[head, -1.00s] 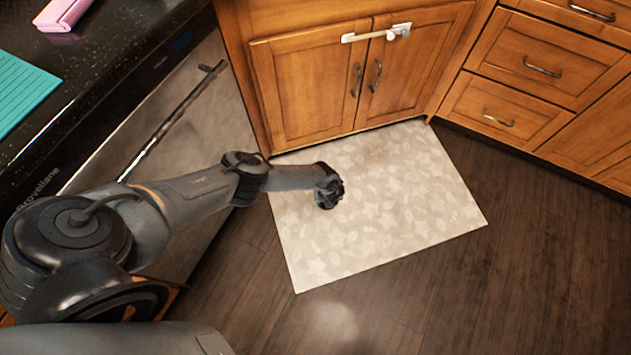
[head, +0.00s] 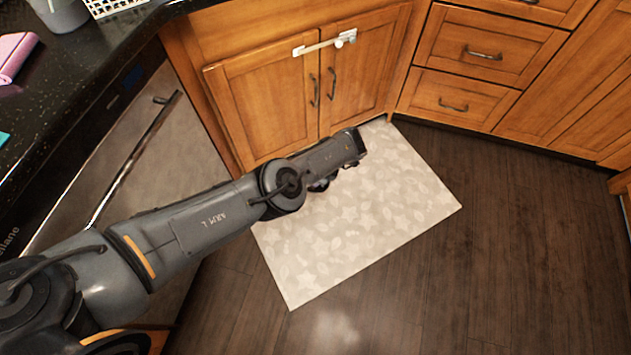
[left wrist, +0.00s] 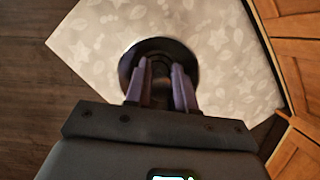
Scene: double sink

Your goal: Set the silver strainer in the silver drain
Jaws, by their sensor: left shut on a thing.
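My left gripper (left wrist: 161,68) is shut on a dark, round, shiny piece, which I take to be the strainer (left wrist: 159,46). In the left wrist view its round rim shows around and beyond the two purple-grey fingers. In the head view my left arm reaches over the floor mat, and its wrist hides the fingers and the strainer. The sink and the silver drain are in neither view. My right gripper is not in view.
A pale patterned mat (head: 370,230) lies on the dark wood floor. Wooden cabinet doors (head: 270,110) with a white latch (head: 322,45) stand behind it, with drawers (head: 490,50) to the right. A dark counter (head: 60,95) at upper left holds a grey container (head: 62,14) and a pink item (head: 12,52).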

